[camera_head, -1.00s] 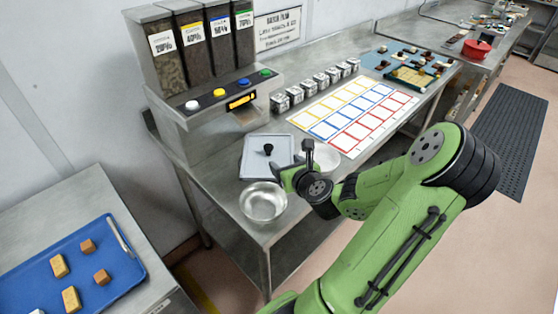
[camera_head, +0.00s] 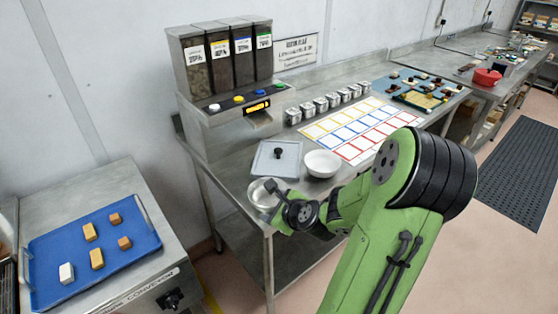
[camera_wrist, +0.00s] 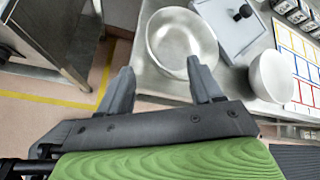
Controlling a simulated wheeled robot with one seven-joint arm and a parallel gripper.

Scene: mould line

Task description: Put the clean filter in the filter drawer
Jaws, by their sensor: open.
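My gripper (camera_head: 280,192) is at the front left corner of the steel table, by the steel bowl. In the wrist view, the gripper (camera_wrist: 160,64) has its two fingers spread apart with nothing between them. The right finger overlaps the rim of the steel bowl (camera_wrist: 170,25) in the picture; contact cannot be told. I cannot make out a clean filter or a filter drawer in either view.
A steel bowl (camera_head: 257,197), white bowl (camera_head: 322,163) and grey knobbed lid (camera_head: 270,170) stand near the table's front left. A dispenser (camera_head: 190,88) stands behind. A blue tray (camera_head: 58,246) with several small blocks lies on the left counter. Floor shows between the counters.

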